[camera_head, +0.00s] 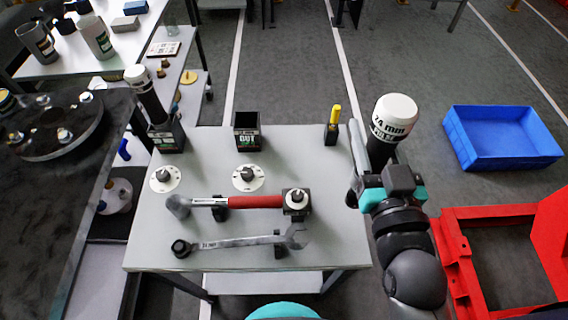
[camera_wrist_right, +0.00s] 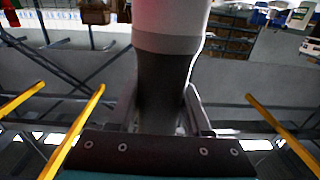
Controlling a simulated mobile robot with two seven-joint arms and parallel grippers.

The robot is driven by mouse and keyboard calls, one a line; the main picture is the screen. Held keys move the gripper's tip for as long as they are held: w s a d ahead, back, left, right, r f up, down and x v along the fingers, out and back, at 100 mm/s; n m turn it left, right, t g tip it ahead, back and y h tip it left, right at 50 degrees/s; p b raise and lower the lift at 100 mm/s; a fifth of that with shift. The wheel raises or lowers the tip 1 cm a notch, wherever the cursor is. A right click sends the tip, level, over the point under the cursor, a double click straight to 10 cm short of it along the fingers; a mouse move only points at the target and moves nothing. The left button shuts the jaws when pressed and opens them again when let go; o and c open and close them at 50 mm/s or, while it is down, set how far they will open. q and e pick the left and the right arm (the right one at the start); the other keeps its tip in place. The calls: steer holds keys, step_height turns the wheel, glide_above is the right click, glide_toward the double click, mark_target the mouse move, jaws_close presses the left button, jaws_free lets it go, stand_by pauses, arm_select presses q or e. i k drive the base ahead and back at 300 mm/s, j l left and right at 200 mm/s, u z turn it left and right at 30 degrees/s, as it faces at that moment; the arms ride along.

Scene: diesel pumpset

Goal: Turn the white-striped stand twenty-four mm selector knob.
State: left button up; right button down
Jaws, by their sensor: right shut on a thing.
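My right gripper (camera_head: 374,165) is shut on a dark cylinder with a white top (camera_head: 390,120) marked "24 mm", held upright just beyond the table's right edge. In the right wrist view, the cylinder (camera_wrist_right: 165,85) stands between the two fingers. Round white dials with dark knobs lie on the table: one at the left (camera_head: 165,178), one in the middle (camera_head: 248,177). I cannot tell which is the white-striped stand's 24 mm selector. My left gripper is not in view.
The grey table (camera_head: 215,150) also carries a dark open box (camera_head: 247,132), a holder with a white-topped cylinder (camera_head: 150,100), a yellow-topped item (camera_head: 334,120) and an open-ended wrench (camera_head: 245,242). A blue crate (camera_head: 500,150) and red frame (camera_head: 455,215) stand to the right.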

mark_target(247, 175)
steer(key=z, duration=1.35)
steer(key=k+z, duration=0.35)
steer(key=k, duration=0.7)
